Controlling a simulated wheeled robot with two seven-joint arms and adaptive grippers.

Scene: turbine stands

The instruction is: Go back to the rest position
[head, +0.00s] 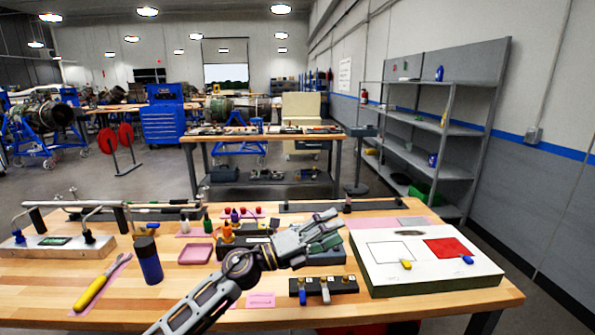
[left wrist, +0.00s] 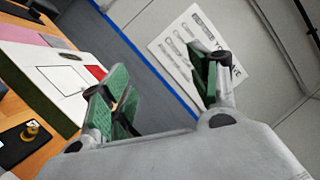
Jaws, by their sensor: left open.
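My left gripper (head: 325,230) reaches in from the lower left in the head view and hangs above the middle of the wooden workbench (head: 190,285). Its green-padded fingers also show in the left wrist view (left wrist: 160,90). They are spread apart with nothing between them. The white board (head: 430,280) with a red square (head: 447,248) and an outlined square lies to the right of the gripper, apart from it. My right gripper is not in view.
A dark blue bottle (head: 149,262), a yellow-handled tool (head: 95,290) and a pink tray (head: 196,254) stand on the left of the bench. A black block with several knobs (head: 324,290) lies near the front. Grey shelving (head: 430,130) stands behind at right.

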